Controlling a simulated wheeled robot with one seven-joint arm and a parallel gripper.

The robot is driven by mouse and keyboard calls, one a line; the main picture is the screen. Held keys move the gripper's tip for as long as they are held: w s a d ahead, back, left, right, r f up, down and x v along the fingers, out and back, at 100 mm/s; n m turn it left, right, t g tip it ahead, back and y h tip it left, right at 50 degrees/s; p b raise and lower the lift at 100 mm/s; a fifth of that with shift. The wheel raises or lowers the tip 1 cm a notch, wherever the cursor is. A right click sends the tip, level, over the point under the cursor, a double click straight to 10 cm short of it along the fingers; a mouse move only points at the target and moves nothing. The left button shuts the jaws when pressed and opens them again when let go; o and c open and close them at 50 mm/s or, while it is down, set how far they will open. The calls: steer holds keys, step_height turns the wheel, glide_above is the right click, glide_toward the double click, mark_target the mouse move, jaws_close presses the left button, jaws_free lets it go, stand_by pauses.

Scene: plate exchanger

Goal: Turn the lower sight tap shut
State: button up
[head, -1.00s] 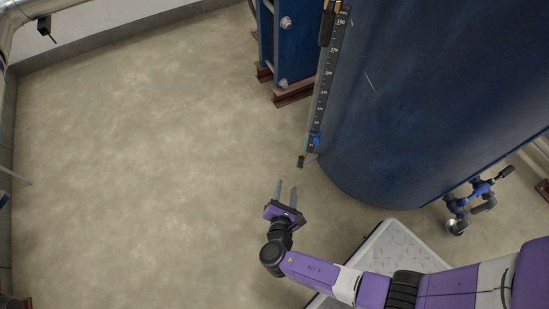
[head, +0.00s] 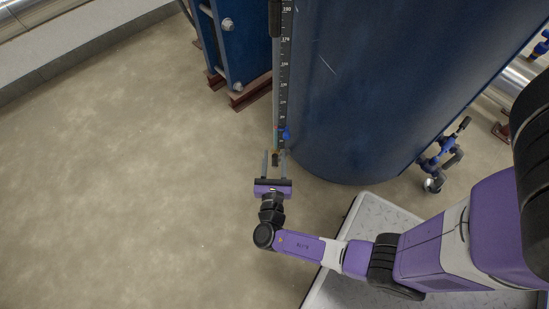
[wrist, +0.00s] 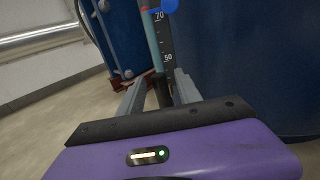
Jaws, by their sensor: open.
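The lower sight tap (head: 285,134) is a small blue fitting at the foot of the scaled sight gauge (head: 283,70), beside the big blue tank. A dark handle end (head: 275,160) sticks out below it. My gripper (head: 275,153) is open, with its two fingers on either side of this handle end. In the wrist view, the dark handle end (wrist: 162,92) stands between the open fingers (wrist: 160,78), with gaps visible at both sides. The blue fitting (wrist: 165,6) shows at the top edge there. I cannot tell whether any finger touches the handle.
The blue tank (head: 370,90) stands close on the right. A blue plate frame (head: 240,50) on red-brown feet stands at the back left. Another valve with blue fittings (head: 440,158) is at the tank's lower right. The floor (head: 120,180) on the left is clear.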

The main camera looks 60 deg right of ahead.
steer(key=shift+w+d, duration=0.1)
steer(key=shift+d, duration=0.15)
jaws_close()
stand_by(1.4)
